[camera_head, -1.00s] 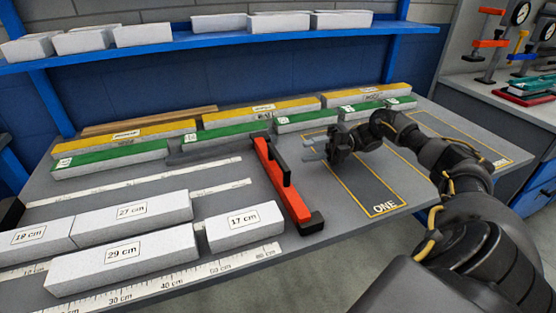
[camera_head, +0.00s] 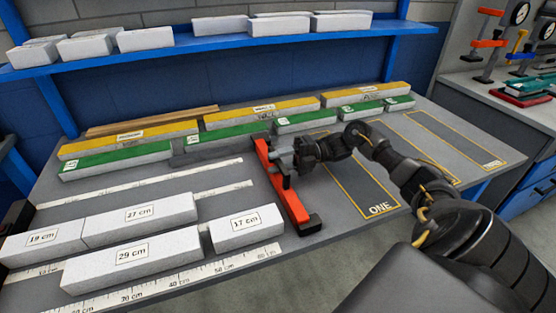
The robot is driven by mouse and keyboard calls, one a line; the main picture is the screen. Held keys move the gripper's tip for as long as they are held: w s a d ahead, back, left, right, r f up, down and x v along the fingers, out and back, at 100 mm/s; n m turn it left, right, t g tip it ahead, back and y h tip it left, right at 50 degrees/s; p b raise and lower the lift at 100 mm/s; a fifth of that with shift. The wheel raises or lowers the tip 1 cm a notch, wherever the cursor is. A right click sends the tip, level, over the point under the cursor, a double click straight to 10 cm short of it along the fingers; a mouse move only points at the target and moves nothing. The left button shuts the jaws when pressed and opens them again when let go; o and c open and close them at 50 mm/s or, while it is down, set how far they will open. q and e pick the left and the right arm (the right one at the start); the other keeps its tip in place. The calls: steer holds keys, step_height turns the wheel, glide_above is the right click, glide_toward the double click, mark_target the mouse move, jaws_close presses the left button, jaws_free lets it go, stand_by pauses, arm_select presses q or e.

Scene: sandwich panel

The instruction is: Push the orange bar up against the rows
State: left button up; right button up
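The orange bar (camera_head: 293,205) lies across the grey bench, right of the white blocks, with black parts at its near end. A gap shows between it and the 17 cm block (camera_head: 247,230). The front row holds that block and the 29 cm block (camera_head: 135,262); the row behind holds the 19 cm (camera_head: 42,242) and 27 cm (camera_head: 140,218) blocks. My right gripper (camera_head: 281,160) is at the bar's far half, its fingers over the place of the black handle. The handle is mostly hidden, so I cannot tell whether they are closed on it. My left gripper is out of view.
Printed rulers (camera_head: 140,183) lie along the bench. Green-topped blocks (camera_head: 115,160) and yellow-topped blocks (camera_head: 130,138) line the back. A yellow-outlined area marked ONE (camera_head: 372,198) is right of the bar. A blue shelf (camera_head: 190,44) with white blocks is above the back.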

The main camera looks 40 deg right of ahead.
jaws_close()
steer(key=shift+a, duration=0.15)
